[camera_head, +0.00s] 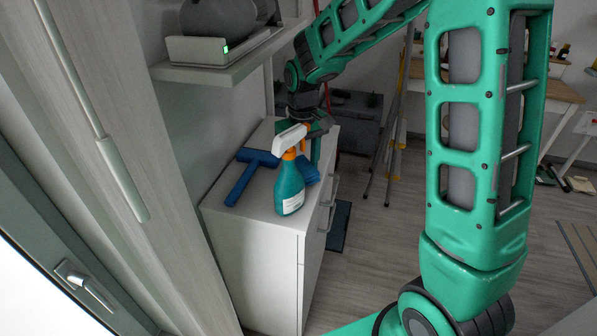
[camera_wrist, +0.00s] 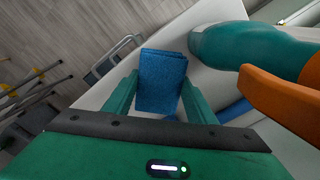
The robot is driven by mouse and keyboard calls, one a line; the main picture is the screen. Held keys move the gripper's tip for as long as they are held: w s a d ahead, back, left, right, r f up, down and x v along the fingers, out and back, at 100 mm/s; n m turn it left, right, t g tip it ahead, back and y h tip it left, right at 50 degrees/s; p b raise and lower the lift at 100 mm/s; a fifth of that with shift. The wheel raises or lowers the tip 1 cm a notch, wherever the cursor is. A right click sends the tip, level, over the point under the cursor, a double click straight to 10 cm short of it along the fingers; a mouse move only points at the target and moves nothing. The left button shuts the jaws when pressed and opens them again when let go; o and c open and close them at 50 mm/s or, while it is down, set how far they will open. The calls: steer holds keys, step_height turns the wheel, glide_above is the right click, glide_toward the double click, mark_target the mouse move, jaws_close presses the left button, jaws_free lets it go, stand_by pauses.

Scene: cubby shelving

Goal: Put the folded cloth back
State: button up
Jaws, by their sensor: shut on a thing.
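The folded cloth is a blue, rough-textured block (camera_wrist: 161,80) between the two green fingers of my gripper (camera_wrist: 159,98) in the wrist view. My gripper is shut on it. In the head view the cloth (camera_head: 308,171) shows as a blue patch behind the spray bottle, partly hidden by it. My gripper (camera_head: 314,150) comes down from above at the far part of the white cabinet top (camera_head: 238,212). I cannot tell whether the cloth touches the top.
A teal spray bottle (camera_head: 289,190) with a white and orange head stands very close to my gripper. A blue squeegee (camera_head: 245,178) lies left of it. A shelf (camera_head: 222,73) holding a device overhangs the back left. Handles (camera_head: 331,205) stick out from the cabinet front.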

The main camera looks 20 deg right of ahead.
steer(key=shift+f, duration=0.85)
steer(key=shift+f, duration=0.1)
steer(key=o, duration=1)
steer(key=shift+c, duration=0.2)
